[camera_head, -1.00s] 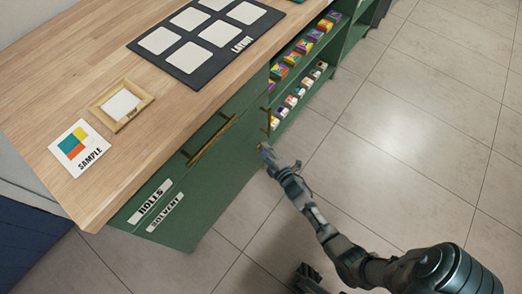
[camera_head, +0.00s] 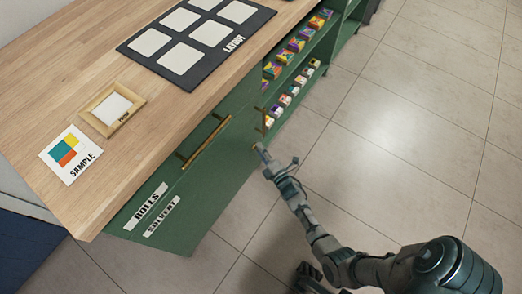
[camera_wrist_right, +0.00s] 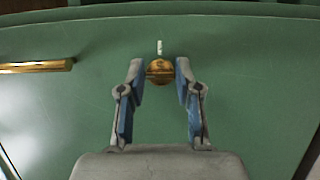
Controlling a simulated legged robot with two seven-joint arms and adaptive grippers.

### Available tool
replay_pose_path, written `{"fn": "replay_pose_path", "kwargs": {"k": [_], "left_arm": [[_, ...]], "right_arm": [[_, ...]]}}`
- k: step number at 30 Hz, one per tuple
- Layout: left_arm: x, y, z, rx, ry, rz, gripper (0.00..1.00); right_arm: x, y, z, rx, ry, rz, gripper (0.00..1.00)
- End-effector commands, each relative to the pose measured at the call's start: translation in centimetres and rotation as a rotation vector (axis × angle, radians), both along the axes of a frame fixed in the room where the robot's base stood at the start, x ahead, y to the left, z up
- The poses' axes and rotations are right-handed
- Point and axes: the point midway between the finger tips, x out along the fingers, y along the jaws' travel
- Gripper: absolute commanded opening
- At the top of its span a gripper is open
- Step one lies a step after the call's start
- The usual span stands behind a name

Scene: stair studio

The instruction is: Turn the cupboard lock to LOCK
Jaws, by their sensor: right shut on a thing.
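The green cupboard (camera_head: 205,205) stands under the wooden counter. In the right wrist view a round brass lock (camera_wrist_right: 160,71) sits on the green cupboard front (camera_wrist_right: 260,80), with a short white mark above it. My right gripper (camera_head: 257,147) reaches the cupboard front beside the open shelves. In the right wrist view the fingertips of my right gripper (camera_wrist_right: 160,75) are on either side of the lock, shut on it. Any LOCK wording is not legible. My left gripper is not in view.
A brass handle (camera_head: 205,142) lies left of the lock; it also shows in the wrist view (camera_wrist_right: 38,67). The wooden counter (camera_head: 60,105) holds a SAMPLE card (camera_head: 70,153), a small tray (camera_head: 113,108) and a LAYOUT board (camera_head: 195,40). The tiled floor (camera_head: 400,130) at right is clear.

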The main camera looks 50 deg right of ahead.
Motion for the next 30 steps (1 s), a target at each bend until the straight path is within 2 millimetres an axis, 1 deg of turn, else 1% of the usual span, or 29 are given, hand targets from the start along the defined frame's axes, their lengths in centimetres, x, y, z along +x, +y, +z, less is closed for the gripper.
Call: {"fn": "replay_pose_path", "kwargs": {"k": [1, 4, 5, 6, 7, 8, 16, 20, 23, 30], "left_arm": [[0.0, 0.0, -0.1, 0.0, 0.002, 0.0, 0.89], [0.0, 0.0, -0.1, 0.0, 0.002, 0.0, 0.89], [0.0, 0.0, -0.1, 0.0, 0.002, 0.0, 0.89], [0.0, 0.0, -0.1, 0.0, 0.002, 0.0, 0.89], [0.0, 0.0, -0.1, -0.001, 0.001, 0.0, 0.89], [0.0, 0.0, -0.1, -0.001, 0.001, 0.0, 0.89], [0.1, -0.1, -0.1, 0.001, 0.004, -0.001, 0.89], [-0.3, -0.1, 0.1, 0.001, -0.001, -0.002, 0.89], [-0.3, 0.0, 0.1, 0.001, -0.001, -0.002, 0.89], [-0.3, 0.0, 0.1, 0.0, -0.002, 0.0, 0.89]], "right_arm": [[-0.1, 0.8, -0.7, 0.005, 0.013, 0.01, 0.0], [-0.1, 0.8, -0.8, 0.006, 0.014, 0.01, 0.0], [-0.1, 0.8, -0.8, 0.006, 0.014, 0.01, 0.39], [-0.1, 0.7, -0.8, 0.006, 0.014, 0.009, 0.48], [-0.1, 0.7, -0.8, 0.004, 0.013, 0.009, 0.56], [-0.1, 0.7, -0.7, 0.004, 0.013, 0.008, 0.59], [-0.1, 0.3, -0.4, 0.004, 0.006, 0.004, 0.59], [-1.0, 0.5, -0.4, 0.002, 0.007, 0.003, 0.59], [-2.6, 1.1, -0.5, 0.004, 0.008, 0.004, 0.59], [-7.7, 2.9, -0.6, 0.004, 0.009, 0.005, 0.59]]}}
